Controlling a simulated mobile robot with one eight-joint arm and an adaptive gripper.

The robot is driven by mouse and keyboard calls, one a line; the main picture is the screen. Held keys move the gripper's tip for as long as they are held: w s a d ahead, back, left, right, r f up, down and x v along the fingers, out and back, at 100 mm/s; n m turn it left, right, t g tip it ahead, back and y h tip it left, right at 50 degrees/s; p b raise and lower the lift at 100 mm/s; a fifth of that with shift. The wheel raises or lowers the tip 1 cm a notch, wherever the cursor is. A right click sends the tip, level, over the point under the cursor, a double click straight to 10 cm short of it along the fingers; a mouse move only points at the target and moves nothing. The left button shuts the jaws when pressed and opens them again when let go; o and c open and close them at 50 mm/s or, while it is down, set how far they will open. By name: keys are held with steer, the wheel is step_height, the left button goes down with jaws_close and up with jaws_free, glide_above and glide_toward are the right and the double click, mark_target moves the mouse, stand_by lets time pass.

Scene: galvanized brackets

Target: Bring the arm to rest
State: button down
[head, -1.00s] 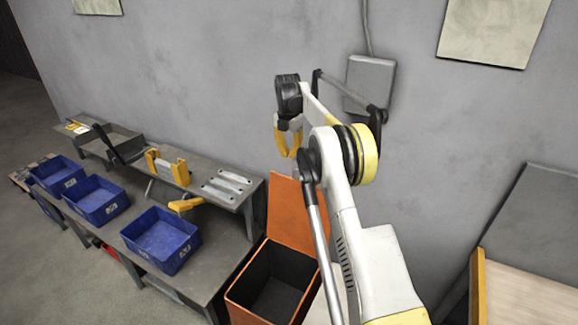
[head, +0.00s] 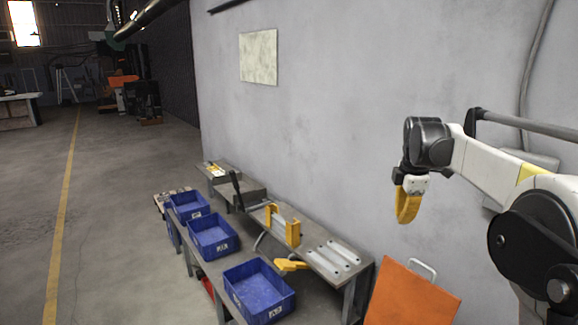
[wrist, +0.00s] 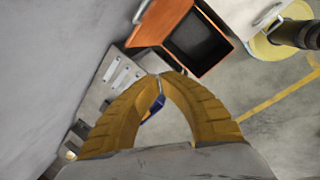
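My gripper (head: 408,208) hangs from the arm at the right of the head view, its yellow fingers pointing down in front of the grey wall. It is above and apart from the bench and the orange bin. In the wrist view the two curved fingers of my gripper (wrist: 159,76) meet at their tips, with nothing visible held between them. My arm reaches in from the right edge of the head view, raised and bent.
Below is a grey bench (head: 315,292) with several blue bins (head: 258,292), metal brackets (head: 333,258) and a yellow fixture (head: 283,226). An orange bin (head: 412,297) stands at its right, its dark inside open in the wrist view (wrist: 196,44). Open floor (head: 130,210) lies left.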

steer(key=s+a+m+t+b, duration=0.2)
steer(key=s+a+m, duration=0.4)
steer(key=s, duration=0.5)
steer(key=s+a+f+m+t+b, duration=0.1)
steer(key=s+f+m, duration=0.4)
steer(key=s, duration=0.6)
steer(key=s+a+f+m+t+b, duration=0.1)
steer(key=s+a+f+m+b, duration=0.1)
steer(key=s+a+f+m, duration=0.3)
steer(key=s+f+m, duration=0.1)
steer(key=s+f, duration=0.2)
steer(key=s, duration=0.4)
steer(key=shift+a+f+t+y+b, duration=0.15)
steer(key=shift+f+t+y+b, duration=0.15)
steer(key=shift+t+b, duration=0.1)
steer(key=shift+r, duration=0.1)
